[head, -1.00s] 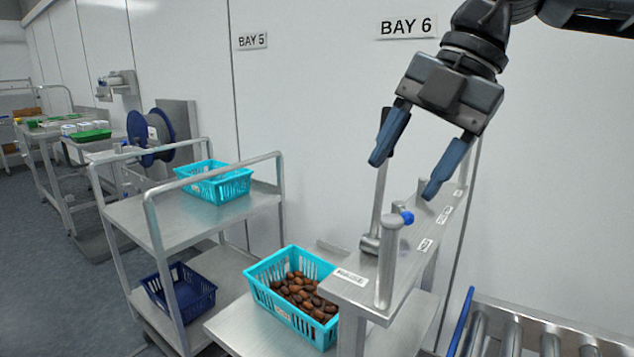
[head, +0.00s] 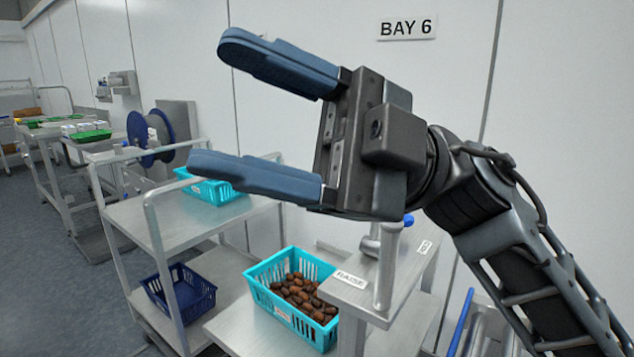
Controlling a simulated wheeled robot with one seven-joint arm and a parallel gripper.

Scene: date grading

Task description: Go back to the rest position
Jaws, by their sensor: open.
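My gripper (head: 205,105) is large and close in the head view, raised in the upper middle. Its two blue-grey fingers point left and stand wide apart with nothing between them. My arm reaches up to it from the lower right. Below it, a turquoise basket (head: 262,272) of brown dates (head: 300,292) stands on a metal shelf. The gripper is apart from the basket. A steel stand (head: 352,297) labelled RAISE is beside the basket, and my arm hides part of it.
A two-level cart (head: 150,218) at left holds another turquoise basket (head: 212,192), partly hidden by a finger, and a dark blue basket (head: 178,292) below. A blue reel (head: 150,138) and more carts stand behind. A roller conveyor (head: 480,330) is at lower right, mostly hidden.

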